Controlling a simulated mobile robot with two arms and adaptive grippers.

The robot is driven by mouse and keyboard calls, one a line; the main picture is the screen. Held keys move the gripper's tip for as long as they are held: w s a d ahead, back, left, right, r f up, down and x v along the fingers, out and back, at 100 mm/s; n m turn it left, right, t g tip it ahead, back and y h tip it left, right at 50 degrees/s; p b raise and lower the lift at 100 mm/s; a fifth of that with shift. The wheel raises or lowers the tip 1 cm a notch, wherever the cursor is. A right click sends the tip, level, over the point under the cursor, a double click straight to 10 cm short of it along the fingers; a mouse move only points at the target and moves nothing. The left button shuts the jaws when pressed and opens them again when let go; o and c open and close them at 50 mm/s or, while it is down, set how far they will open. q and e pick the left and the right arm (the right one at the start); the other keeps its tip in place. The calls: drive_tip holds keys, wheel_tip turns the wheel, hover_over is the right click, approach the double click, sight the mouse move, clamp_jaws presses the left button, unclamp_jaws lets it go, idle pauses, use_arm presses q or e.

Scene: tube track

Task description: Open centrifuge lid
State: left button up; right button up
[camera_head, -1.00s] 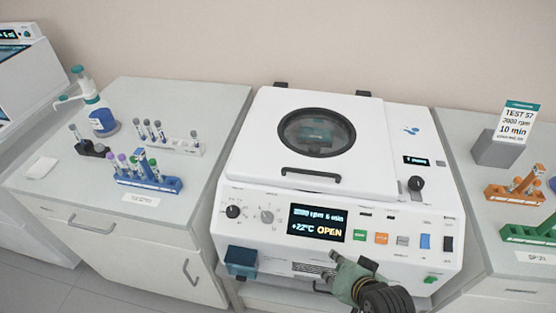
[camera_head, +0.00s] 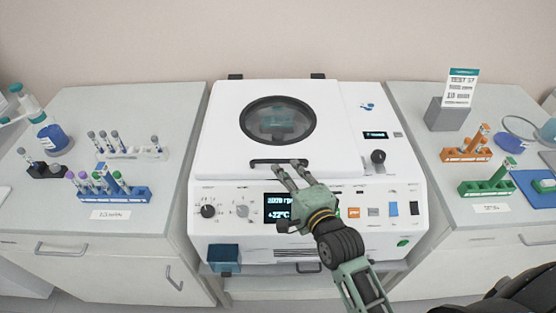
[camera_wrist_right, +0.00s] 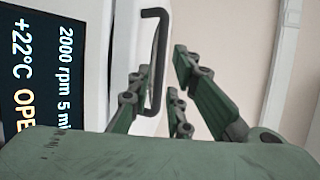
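The white centrifuge (camera_head: 345,150) stands in the middle with its lid (camera_head: 225,140) down. The lid has a round dark-rimmed window (camera_head: 278,121) and a black bar handle (camera_head: 278,162) at its front edge. My right gripper (camera_head: 288,168) reaches up from below with its fingers at the handle. In the right wrist view the green fingers (camera_wrist_right: 162,85) are apart, with the handle (camera_wrist_right: 158,60) at the left-hand fingers. I cannot tell whether they touch it. The display (camera_wrist_right: 35,70) reads 2000 rpm, +22°C and part of OPEN. My left gripper is not in view.
The right bench holds an orange rack (camera_head: 466,154), a green rack (camera_head: 487,187) and a test sign (camera_head: 460,87). The wall behind is bare.

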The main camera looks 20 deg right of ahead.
sight(279, 160)
drive_tip(key=p+x, duration=0.1)
drive_tip(key=x, duration=0.5)
drive_tip(key=shift+w, duration=0.1)
drive_tip(key=shift+c, duration=0.4)
clamp_jaws()
